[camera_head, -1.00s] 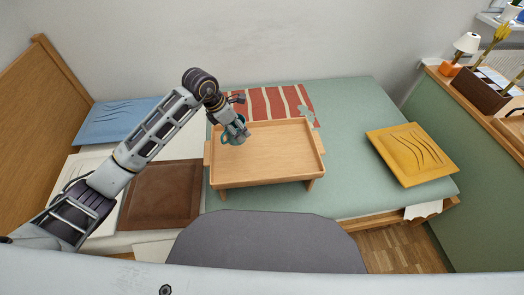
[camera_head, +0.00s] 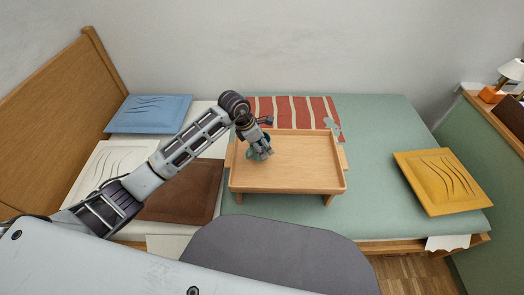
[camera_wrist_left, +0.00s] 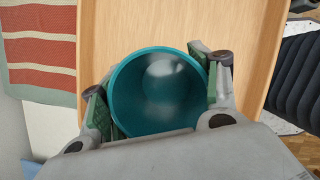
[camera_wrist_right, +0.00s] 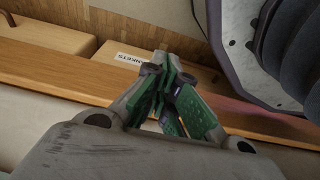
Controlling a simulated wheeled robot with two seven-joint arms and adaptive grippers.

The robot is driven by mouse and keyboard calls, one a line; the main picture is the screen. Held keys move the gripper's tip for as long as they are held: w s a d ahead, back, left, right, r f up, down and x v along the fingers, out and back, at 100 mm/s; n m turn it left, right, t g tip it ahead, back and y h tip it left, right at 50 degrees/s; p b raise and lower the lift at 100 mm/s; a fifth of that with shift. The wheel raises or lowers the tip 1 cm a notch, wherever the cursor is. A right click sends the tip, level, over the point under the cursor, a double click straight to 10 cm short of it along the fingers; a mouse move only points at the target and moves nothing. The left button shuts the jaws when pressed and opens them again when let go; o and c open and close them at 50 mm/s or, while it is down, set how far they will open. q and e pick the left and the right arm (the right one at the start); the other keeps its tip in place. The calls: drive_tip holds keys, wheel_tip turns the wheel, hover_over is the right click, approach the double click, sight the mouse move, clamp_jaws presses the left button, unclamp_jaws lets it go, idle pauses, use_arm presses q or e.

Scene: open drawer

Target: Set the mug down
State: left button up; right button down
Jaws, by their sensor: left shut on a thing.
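The teal mug (camera_wrist_left: 158,92) is seen from above in the left wrist view, its round opening facing the camera. My left gripper (camera_wrist_left: 161,88) is shut on it, with a green-padded finger at each side. In the head view the mug (camera_head: 251,156) is partly hidden behind my left gripper (camera_head: 260,150), over the left part of the wooden bed tray (camera_head: 305,160). I cannot tell whether its base touches the tray. My right gripper (camera_wrist_right: 168,85) shows in the right wrist view with its fingertips together and nothing between them.
The tray stands on a green bed (camera_head: 380,140), its middle and right bare. A red striped cloth (camera_head: 300,106) lies behind it, a yellow cushion (camera_head: 440,180) to the right. Brown (camera_head: 190,200) and blue (camera_head: 150,113) cushions lie left.

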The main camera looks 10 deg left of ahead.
use_arm(q)
drive_tip(key=shift+f, duration=1.85)
drive_tip(key=o, duration=1.2)
use_arm(e)
drive_tip(key=shift+s+a+r, duration=0.1)
drive_tip(key=shift+r, duration=0.2)
drive_tip(key=shift+r, duration=0.1)
